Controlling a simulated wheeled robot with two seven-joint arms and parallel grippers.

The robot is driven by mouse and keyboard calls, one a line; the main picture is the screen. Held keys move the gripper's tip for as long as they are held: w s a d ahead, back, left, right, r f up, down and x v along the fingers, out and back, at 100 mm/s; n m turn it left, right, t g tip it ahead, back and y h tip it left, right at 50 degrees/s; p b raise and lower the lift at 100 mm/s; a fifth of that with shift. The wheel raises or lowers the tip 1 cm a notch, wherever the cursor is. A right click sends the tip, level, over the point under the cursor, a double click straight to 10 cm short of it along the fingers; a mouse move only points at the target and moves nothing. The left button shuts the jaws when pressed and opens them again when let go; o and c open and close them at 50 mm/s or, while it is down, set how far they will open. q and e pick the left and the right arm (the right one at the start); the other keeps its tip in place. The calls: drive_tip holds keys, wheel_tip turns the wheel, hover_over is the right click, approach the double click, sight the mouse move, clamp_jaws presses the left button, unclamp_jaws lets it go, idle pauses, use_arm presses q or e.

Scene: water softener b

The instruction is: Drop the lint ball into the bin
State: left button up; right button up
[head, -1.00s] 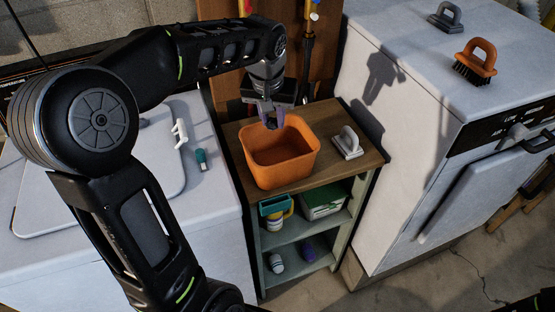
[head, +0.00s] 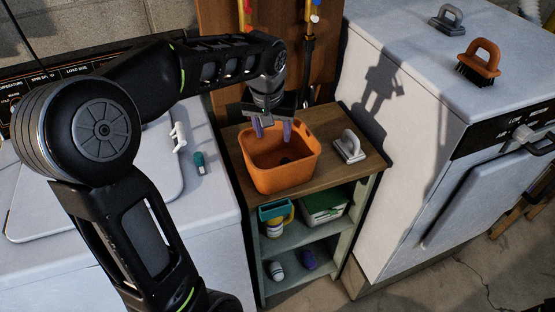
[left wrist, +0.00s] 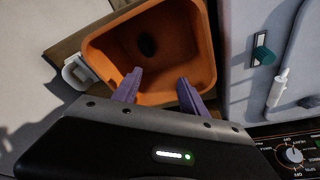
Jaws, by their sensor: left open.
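The orange bin (head: 282,174) stands on the wooden top of a small shelf unit, and it also fills the upper middle of the left wrist view (left wrist: 205,45). A dark round lint ball (left wrist: 148,44) lies on the floor of the bin in the left wrist view; in the head view it is a small dark patch inside (head: 285,160). My left gripper (head: 272,132) is above the bin's far side with its purple fingers spread apart and nothing between them (left wrist: 158,92). My right gripper is not in view.
A grey-handled brush (head: 349,147) lies right of the bin on the wooden top (head: 325,128). A white appliance (head: 410,110) rises to the right, with an orange brush (head: 479,62) and a grey brush (head: 446,18) on top. A washer lid (head: 160,165) is at left.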

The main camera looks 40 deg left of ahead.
use_arm(q)
drive_tip(key=shift+r, duration=0.1)
drive_tip(key=v, duration=0.7)
drive_tip(key=shift+s+r+b, duration=0.15)
drive_tip(key=shift+r+b, duration=0.15)
drive_tip(key=shift+b, duration=0.15)
drive_tip(key=shift+d+f, duration=0.1)
drive_tip(key=shift+d, duration=0.05)
idle(0.4)
